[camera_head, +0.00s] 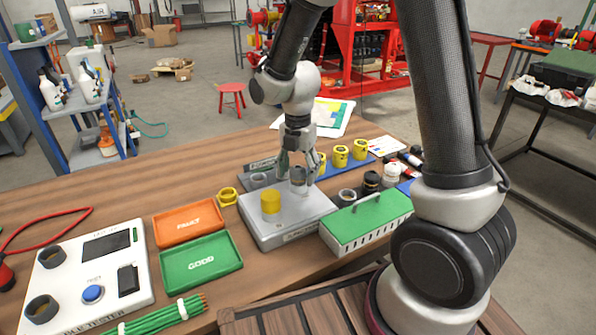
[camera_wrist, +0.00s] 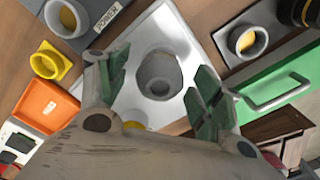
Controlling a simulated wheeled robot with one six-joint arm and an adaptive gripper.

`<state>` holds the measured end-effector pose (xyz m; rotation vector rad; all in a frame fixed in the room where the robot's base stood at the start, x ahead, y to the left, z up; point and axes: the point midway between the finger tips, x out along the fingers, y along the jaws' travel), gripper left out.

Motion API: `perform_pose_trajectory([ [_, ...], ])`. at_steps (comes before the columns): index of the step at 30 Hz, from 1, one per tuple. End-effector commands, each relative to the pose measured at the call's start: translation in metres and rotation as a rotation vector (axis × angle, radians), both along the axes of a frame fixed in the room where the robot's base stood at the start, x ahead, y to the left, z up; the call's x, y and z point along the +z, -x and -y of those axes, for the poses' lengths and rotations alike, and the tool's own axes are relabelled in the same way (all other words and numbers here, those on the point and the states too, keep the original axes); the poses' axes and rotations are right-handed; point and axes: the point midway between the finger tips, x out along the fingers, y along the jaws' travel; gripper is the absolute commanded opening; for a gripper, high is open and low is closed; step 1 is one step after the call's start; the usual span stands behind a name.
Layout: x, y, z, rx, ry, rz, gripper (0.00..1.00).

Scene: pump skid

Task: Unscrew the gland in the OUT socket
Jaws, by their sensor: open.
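A grey gland (camera_wrist: 158,75) with a dark round hole stands on the light grey box, between my open fingers in the wrist view. In the head view this gland (camera_head: 298,174) is partly hidden by my gripper (camera_head: 301,163), whose fingers are on either side of it. In the wrist view a gap shows between the gland and the green pads of my gripper (camera_wrist: 158,88). The grey box (camera_head: 285,227) also carries a yellow cylinder (camera_head: 270,203) at its front left. I cannot read an OUT label; the lettering on the box front is too small.
An orange tray (camera_head: 188,222) and a green GOOD tray (camera_head: 201,262) lie empty to the left. A yellow ring (camera_head: 228,196) lies near the box. A green case with a handle (camera_head: 366,224) stands close on the right. A tester (camera_head: 90,278) is at the far left.

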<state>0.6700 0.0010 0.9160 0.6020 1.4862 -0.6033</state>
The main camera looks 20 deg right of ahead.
Motion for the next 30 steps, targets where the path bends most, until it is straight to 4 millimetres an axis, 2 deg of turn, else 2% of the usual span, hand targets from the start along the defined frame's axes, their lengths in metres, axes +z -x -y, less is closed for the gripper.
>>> perform_pose_trajectory([
  [5,0.023,-0.001,0.0,0.0,-0.002,0.005,0.66],
  [12,0.077,-0.001,0.0,0.0,-0.002,0.005,0.66],
  [18,0.109,-0.001,0.0,0.0,-0.001,0.002,0.66],
  [26,0.119,0.0,0.0,-0.034,0.0,0.0,0.66],
  [30,0.119,0.001,0.0,-0.251,0.002,-0.003,0.66],
])
